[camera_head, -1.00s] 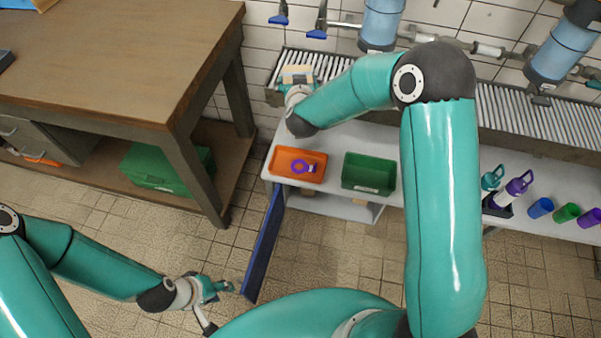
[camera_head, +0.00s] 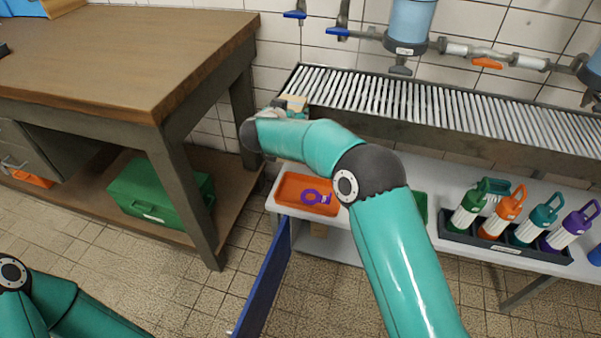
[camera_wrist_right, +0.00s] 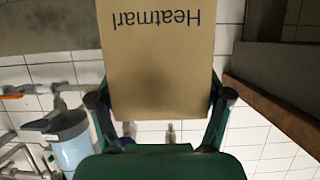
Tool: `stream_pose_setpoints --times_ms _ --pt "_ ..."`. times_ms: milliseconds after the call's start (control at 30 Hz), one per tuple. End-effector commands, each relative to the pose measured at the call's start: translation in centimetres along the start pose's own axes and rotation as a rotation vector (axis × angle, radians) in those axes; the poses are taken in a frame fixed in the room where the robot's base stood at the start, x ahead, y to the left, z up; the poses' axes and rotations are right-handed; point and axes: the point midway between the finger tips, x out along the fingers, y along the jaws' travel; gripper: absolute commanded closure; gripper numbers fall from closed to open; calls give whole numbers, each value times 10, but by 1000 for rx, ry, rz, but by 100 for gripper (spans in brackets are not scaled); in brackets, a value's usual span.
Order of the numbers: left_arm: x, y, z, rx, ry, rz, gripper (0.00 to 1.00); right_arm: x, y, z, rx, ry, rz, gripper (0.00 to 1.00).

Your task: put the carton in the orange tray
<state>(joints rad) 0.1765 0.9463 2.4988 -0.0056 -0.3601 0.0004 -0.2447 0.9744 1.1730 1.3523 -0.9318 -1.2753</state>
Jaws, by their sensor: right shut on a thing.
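The carton (camera_head: 294,103) is a small tan box at the left end of the roller conveyor in the head view. It fills the upper middle of the right wrist view (camera_wrist_right: 160,50), with printed lettering upside down. My right gripper (camera_wrist_right: 160,100) is shut on it, one finger on each side; in the head view the gripper (camera_head: 277,108) is partly hidden by my wrist. The orange tray (camera_head: 287,202) sits on the white bench below and to the right of the carton, holding a purple ring-shaped item (camera_head: 313,198). My left gripper is outside the head view.
A green tray (camera_head: 420,203) beside the orange one is mostly hidden by my right arm. A rack of several bottles (camera_head: 505,243) stands further right. The roller conveyor (camera_head: 430,105) runs behind the bench. A wooden workbench (camera_head: 130,60) stands at left, a blue panel (camera_head: 263,285) in front.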

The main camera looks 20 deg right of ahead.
Motion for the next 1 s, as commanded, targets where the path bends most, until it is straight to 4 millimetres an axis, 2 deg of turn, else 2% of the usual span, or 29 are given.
stream_pose_setpoints --times_ms 33,100,333,433,667,900,1000 --pt "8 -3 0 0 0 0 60 7 0 18 -5 -3 1 87" --pt "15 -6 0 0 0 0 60 14 0 35 -5 -2 0 87" --pt "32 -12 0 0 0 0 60 36 0 87 -3 -1 0 87" --pt "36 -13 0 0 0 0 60 41 0 99 -3 0 0 87" --pt "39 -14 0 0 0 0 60 46 0 112 -2 0 -1 87" --pt "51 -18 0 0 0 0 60 61 0 148 -2 -1 0 87" --pt "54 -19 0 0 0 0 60 65 0 157 -1 1 -1 87"
